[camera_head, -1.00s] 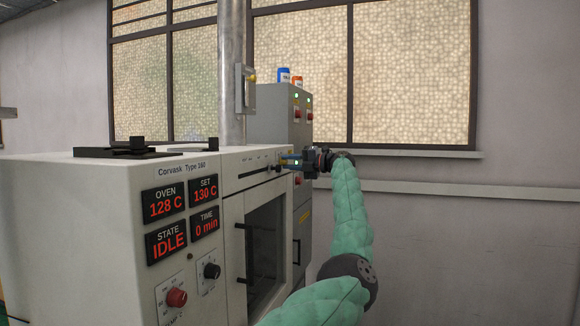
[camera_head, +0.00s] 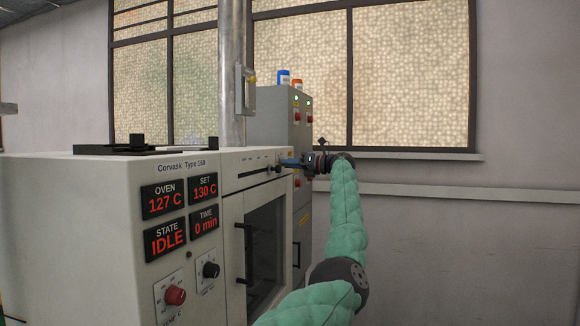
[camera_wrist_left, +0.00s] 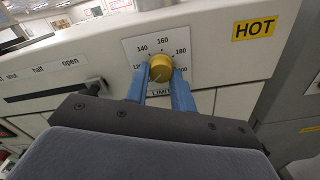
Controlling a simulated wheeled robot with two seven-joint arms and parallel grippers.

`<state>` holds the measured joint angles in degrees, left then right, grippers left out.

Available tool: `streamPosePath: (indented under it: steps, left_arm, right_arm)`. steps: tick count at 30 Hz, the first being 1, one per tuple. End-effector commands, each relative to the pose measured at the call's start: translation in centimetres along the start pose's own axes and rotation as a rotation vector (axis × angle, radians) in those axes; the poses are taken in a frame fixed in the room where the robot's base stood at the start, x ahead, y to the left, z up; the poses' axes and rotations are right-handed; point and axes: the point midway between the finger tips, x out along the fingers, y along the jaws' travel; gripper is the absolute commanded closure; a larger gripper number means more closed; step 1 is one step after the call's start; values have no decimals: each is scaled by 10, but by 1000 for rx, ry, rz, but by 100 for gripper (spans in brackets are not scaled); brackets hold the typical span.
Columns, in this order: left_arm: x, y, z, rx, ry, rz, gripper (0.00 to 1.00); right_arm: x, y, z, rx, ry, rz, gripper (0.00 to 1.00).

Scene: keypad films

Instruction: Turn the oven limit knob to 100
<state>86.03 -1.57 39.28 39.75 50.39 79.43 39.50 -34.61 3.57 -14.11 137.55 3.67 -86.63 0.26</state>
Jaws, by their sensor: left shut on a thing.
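The limit knob (camera_wrist_left: 161,66) is yellow and round, on a white dial plate at the oven's upper right front, in the left wrist view. Its scale shows 120, 140, 160 and 180; a further label at the right is partly covered, as is the "LIMIT" label below. The knob's pointer direction is hard to tell. My left gripper (camera_wrist_left: 160,79) has its blue fingers on either side of the knob, shut on it. In the head view, the left gripper (camera_head: 287,162) is at the far end of the oven front and hides the knob.
The oven (camera_head: 80,210) shows OVEN 127 C, SET 130 C, IDLE. A red knob (camera_head: 175,295) and a black knob (camera_head: 211,270) are on its near front. A slider lever (camera_wrist_left: 85,91) is left of the dial; a yellow HOT label (camera_wrist_left: 254,29) is right. A grey cabinet (camera_head: 275,105) stands behind.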

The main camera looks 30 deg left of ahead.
Motion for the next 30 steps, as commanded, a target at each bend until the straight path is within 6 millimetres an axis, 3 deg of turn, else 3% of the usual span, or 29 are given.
streamPosePath:
  steps: [9,24,25,28,30]
  left_arm:
    - [-1,-3,-4,-101,4,0,99]
    - [-1,-3,-4,-116,4,-1,99]
    - [-1,-3,-4,-116,4,-1,72]
    - [-1,-3,-4,-117,3,-1,54]
    - [0,-2,-3,-117,2,0,54]
  right_arm:
    - [5,-2,-2,3,10,-7,64]
    - [2,-3,-1,3,11,-8,64]
    - [2,-3,-1,3,11,-8,64]
    - [2,-3,0,1,9,-7,64]
    - [2,-2,0,1,7,-6,64]
